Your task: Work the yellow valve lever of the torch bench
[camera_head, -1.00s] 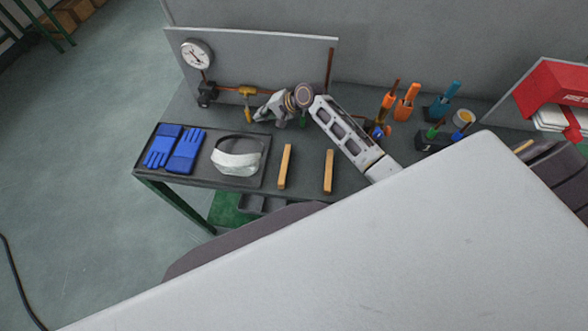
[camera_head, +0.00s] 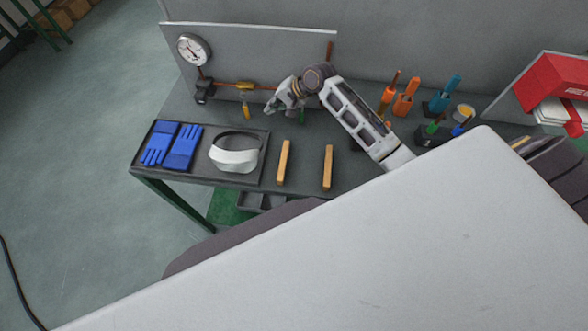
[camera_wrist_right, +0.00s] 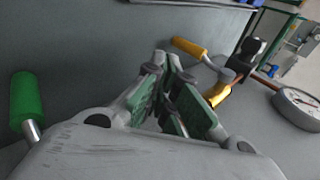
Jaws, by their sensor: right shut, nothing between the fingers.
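The yellow valve lever (camera_head: 247,106) hangs down from a brass valve body on the copper pipe, at the back left of the torch bench. In the right wrist view the yellow lever (camera_wrist_right: 189,47) shows past the fingers, with the brass valve (camera_wrist_right: 217,94) to its right. My right gripper (camera_head: 271,108) is just right of the lever in the head view, with a small gap between them. In the wrist view its green-padded fingers (camera_wrist_right: 172,85) are shut and empty. My left gripper is not in view.
A pressure gauge (camera_head: 194,50) stands left of the valve. A green handle (camera_wrist_right: 27,102) is left of my fingers in the wrist view. Blue gloves (camera_head: 183,148), a white visor (camera_head: 234,159) and two wooden bars (camera_head: 284,163) lie along the front. Orange-handled tools (camera_head: 405,98) stand right of my arm.

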